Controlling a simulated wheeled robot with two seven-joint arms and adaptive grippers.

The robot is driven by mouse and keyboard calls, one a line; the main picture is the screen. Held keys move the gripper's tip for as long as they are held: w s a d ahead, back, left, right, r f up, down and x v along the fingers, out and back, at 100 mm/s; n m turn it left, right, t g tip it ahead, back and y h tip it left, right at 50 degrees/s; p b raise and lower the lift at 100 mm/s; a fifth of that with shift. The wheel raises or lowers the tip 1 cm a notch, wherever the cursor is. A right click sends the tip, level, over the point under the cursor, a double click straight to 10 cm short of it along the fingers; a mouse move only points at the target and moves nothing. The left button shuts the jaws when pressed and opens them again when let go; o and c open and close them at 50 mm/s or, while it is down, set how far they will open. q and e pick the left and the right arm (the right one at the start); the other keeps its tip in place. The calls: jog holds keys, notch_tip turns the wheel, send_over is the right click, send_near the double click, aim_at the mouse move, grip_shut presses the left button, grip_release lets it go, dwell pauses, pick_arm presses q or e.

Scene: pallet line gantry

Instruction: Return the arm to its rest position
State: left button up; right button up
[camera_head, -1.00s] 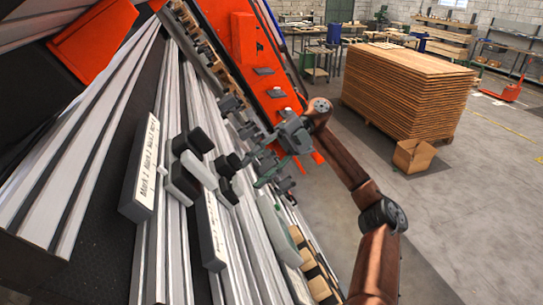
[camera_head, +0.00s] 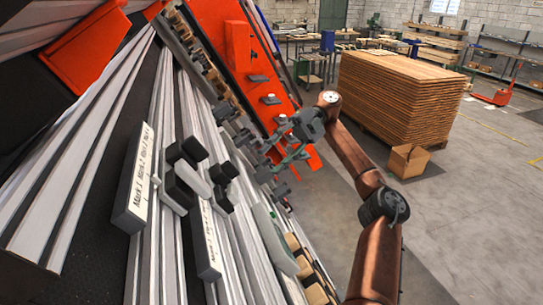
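My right arm comes in from the bottom right, with brown links and dark joints. My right gripper (camera_head: 272,155) is grey and points left and down, above the edge of the line beside the orange beam. Its fingers look spread apart, with nothing seen between them. The fingertips partly blend with the grey fittings behind them. My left gripper is not in view.
Grey rails with labelled blocks (camera_head: 133,197) and black-and-white parts (camera_head: 186,178) fill the left. An orange beam (camera_head: 243,50) runs along the line. Stacked wooden sheets (camera_head: 398,97) and a cardboard box (camera_head: 408,161) stand at right. The floor (camera_head: 470,220) there is clear.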

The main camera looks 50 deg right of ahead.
aim_at(236, 192)
jog(key=shift+a, duration=0.15)
jog(key=x, duration=1.2)
dwell(0.5)
